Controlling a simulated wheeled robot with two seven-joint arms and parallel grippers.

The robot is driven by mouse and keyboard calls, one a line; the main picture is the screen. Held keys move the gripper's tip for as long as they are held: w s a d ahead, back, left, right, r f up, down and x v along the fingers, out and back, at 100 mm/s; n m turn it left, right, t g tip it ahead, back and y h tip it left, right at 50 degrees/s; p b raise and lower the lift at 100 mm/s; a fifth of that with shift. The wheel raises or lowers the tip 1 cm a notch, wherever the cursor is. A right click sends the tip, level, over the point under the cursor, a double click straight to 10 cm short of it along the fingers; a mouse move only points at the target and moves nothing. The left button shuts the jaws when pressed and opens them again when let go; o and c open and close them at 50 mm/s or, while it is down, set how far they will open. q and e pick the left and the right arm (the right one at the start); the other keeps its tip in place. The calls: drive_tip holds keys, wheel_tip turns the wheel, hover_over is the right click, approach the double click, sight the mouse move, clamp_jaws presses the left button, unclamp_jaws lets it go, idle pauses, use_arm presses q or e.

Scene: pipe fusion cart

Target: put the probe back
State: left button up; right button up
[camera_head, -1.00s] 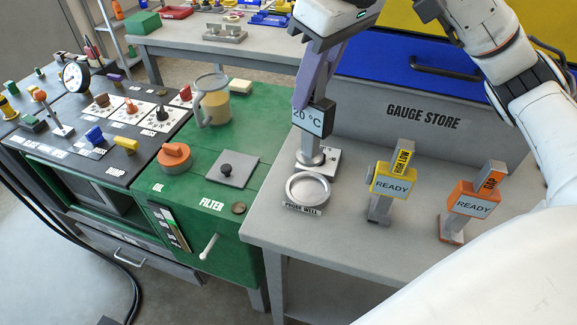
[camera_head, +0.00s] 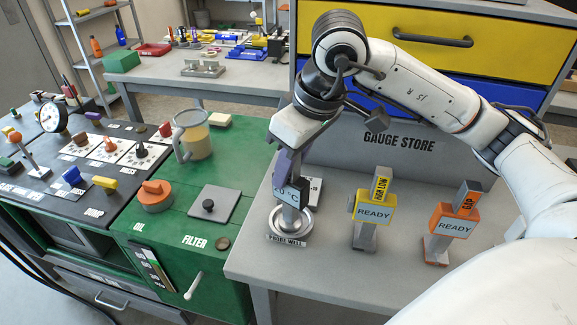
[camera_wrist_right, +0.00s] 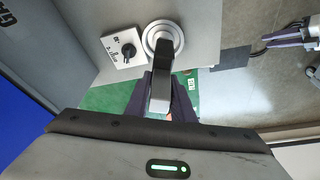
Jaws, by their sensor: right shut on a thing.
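My right gripper (camera_head: 287,172), with purple fingers, is shut on the probe, which has a blue-white display (camera_head: 291,195) reading about 20 °C. The probe is roughly upright, and its grey lower stem overlaps the round metal ring of the probe well (camera_head: 272,225). I cannot tell whether its tip touches the well floor. In the right wrist view the dark probe (camera_wrist_right: 161,90) runs from between the fingers to the well ring (camera_wrist_right: 150,38). A purple and white piece at that view's right edge looks like my left gripper (camera_wrist_right: 287,37); its opening is unclear.
A white plate with a dark knob (camera_wrist_right: 126,48) sits beside the well. A yellow HIGH LOW gauge (camera_head: 373,212) and an orange GAP gauge (camera_head: 453,223) stand to the right. The green cabinet (camera_head: 185,228) with a jug (camera_head: 194,138) is left. Clear grey bench (camera_head: 340,270) lies in front.

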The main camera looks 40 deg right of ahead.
drive_tip(key=o, duration=0.5)
drive_tip(key=shift+f, duration=0.15)
drive_tip(key=o, duration=0.5)
drive_tip(key=shift+c, duration=0.2)
drive_tip(key=v, duration=1.2)
drive_tip(key=shift+p, duration=0.3)
